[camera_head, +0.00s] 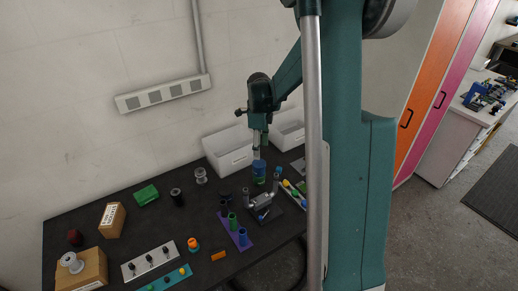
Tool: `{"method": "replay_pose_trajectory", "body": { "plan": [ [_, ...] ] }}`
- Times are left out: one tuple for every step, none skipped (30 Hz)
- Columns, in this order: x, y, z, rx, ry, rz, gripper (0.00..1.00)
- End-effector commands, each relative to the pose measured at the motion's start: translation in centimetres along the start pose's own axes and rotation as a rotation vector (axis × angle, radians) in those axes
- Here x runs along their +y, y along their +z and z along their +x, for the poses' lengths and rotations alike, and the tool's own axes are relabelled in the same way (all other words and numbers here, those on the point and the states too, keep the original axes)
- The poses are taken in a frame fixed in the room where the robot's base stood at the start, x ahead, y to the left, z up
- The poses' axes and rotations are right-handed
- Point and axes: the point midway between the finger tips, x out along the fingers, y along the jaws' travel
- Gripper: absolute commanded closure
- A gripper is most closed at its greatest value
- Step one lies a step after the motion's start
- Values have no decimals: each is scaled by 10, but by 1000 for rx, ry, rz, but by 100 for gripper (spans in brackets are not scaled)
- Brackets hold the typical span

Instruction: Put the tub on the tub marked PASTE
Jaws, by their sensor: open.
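A blue tub (259,168) stands upright on the dark table in front of the left white bin. Green shows just beneath the blue; I cannot tell whether this is a second tub under it or part of the same one. My gripper (257,155) points down right above the blue tub, open, its fingertips at or just over the top; contact is too small to tell. No PASTE marking is readable on anything. A dark round thing (225,198) stands to the left of the blue tub, its kind unclear.
White bins stand behind, one left (228,152) and one right (288,130). A grey metal fixture (263,200) and a purple rack (235,230) with coloured cylinders stand close in front. Spools and cardboard boxes (110,220) fill the left; some bare table lies between.

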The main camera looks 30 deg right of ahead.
Motion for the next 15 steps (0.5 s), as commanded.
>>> {"method": "replay_pose_trajectory", "body": {
  "plan": [
    [0,0,0,0,0,0,47],
    [0,0,0,0,0,0,47],
    [0,0,0,0,0,0,47],
    [0,0,0,0,0,0,47],
    [0,0,0,0,0,0,47],
    [0,0,0,0,0,0,47],
    [0,0,0,0,0,0,47],
    [0,0,0,0,0,0,47],
    [0,0,0,0,0,0,47],
    [0,0,0,0,0,0,47],
    [0,0,0,0,0,-1,47],
    [1,0,-1,0,-1,-4,47],
    [1,0,-1,-1,-2,-8,47],
    [2,1,-2,-1,-3,-12,47],
    [4,2,-4,-2,-5,-22,47]
  ]
}}
